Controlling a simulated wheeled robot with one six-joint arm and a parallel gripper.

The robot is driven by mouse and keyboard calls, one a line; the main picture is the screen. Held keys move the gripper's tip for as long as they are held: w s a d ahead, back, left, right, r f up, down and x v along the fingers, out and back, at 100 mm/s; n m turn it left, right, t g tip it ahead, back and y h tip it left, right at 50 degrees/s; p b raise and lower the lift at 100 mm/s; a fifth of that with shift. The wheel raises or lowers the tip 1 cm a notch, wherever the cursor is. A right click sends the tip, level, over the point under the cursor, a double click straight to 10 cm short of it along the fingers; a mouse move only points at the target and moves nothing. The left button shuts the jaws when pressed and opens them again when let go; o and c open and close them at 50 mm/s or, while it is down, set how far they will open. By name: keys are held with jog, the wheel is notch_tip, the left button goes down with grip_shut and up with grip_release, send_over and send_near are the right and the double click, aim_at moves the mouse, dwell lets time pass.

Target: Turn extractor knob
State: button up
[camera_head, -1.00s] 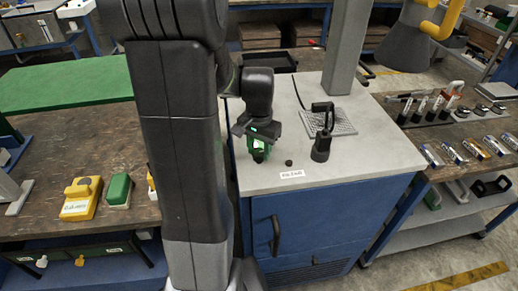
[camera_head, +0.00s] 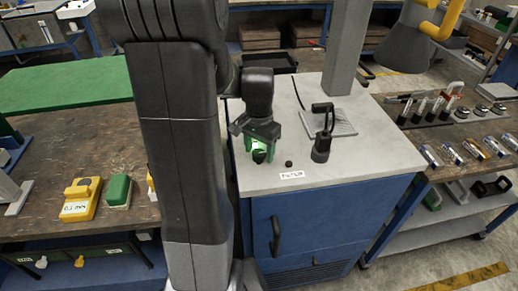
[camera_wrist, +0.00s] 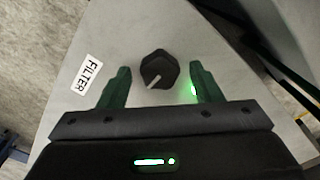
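A black knob (camera_wrist: 158,70) with a pale pointer line shows in the wrist view on a light grey top, beside a white label reading FILTER (camera_wrist: 87,74). My gripper (camera_wrist: 157,88) is open, with one green finger on each side of the knob and clear gaps between. The fingers' height relative to the knob is hard to tell.
The grey cabinet top (camera_head: 370,165) also holds a small black knob-like piece (camera_head: 289,163), a black upright stand (camera_head: 322,145) and a grey plate (camera_head: 343,123). A grey column (camera_head: 347,50) rises behind. A wooden bench with yellow (camera_head: 80,200) and green (camera_head: 118,190) blocks stands left.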

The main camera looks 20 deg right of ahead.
aim_at(259, 153)
notch_tip(259, 153, up, 14)
dwell(0.6)
jog(key=shift+f, duration=0.15)
notch_tip(259, 153, down, 14)
dwell(0.8)
